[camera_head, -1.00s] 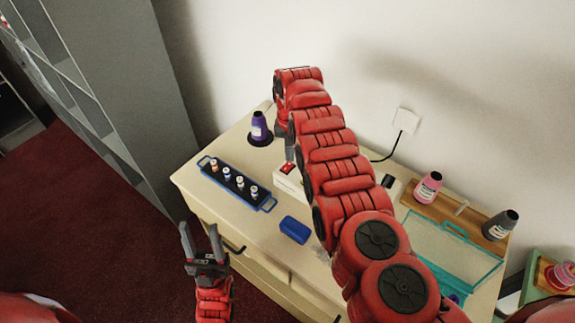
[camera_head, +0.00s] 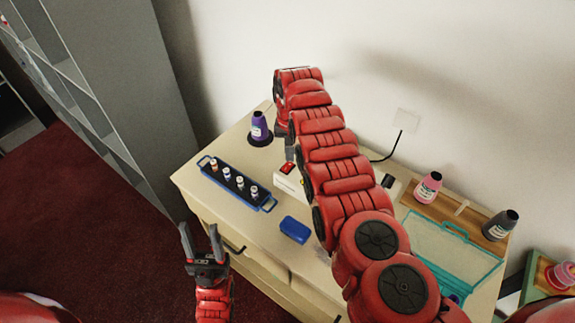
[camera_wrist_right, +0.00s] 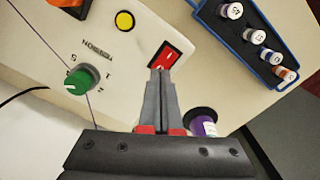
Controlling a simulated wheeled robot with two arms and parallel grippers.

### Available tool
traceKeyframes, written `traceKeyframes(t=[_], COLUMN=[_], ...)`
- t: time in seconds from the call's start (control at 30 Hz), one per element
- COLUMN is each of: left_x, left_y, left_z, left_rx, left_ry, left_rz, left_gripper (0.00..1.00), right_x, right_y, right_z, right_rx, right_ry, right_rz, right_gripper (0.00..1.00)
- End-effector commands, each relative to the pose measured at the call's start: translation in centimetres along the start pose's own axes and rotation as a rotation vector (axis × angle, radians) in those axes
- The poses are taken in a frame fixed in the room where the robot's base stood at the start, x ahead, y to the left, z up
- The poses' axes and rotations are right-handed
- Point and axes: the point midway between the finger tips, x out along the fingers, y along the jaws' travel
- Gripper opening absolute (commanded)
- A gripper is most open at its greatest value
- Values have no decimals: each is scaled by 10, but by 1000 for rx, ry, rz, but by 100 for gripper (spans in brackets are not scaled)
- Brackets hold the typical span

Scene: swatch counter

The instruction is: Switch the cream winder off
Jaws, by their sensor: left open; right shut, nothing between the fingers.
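The cream winder (camera_head: 288,183) stands on the counter, mostly hidden behind my right arm in the head view. Its red rocker switch (camera_head: 287,168) shows at its left end. In the right wrist view the winder's top (camera_wrist_right: 115,52) carries the red switch (camera_wrist_right: 163,62), a yellow button (camera_wrist_right: 125,20) and a green knob (camera_wrist_right: 81,80). My right gripper (camera_wrist_right: 160,72) is shut and empty, its fingertips at the near edge of the red switch; I cannot tell whether they touch it. My left gripper (camera_head: 202,238) is open and empty, in front of the counter's left side.
A blue tray (camera_head: 266,205) with several small spools lies left of the winder. A purple cone (camera_head: 259,127) stands behind it. A blue box (camera_head: 295,229) lies in front. A teal clear case (camera_head: 450,250) and a wooden board (camera_head: 460,215) with cones are at right.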

Motion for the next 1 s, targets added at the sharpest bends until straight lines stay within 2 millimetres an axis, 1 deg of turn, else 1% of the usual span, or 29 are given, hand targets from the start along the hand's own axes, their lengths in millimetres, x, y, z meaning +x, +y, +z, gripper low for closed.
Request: traceKeyframes(t=[1.0], left_x=[-12], left_y=[1], left_z=[2], left_rx=[0], left_ry=[0], left_rz=[0], left_gripper=[50], right_x=[15], right_y=[0], right_z=[0], right_rx=[0], right_ry=[0], right_rz=[0], right_gripper=[0])
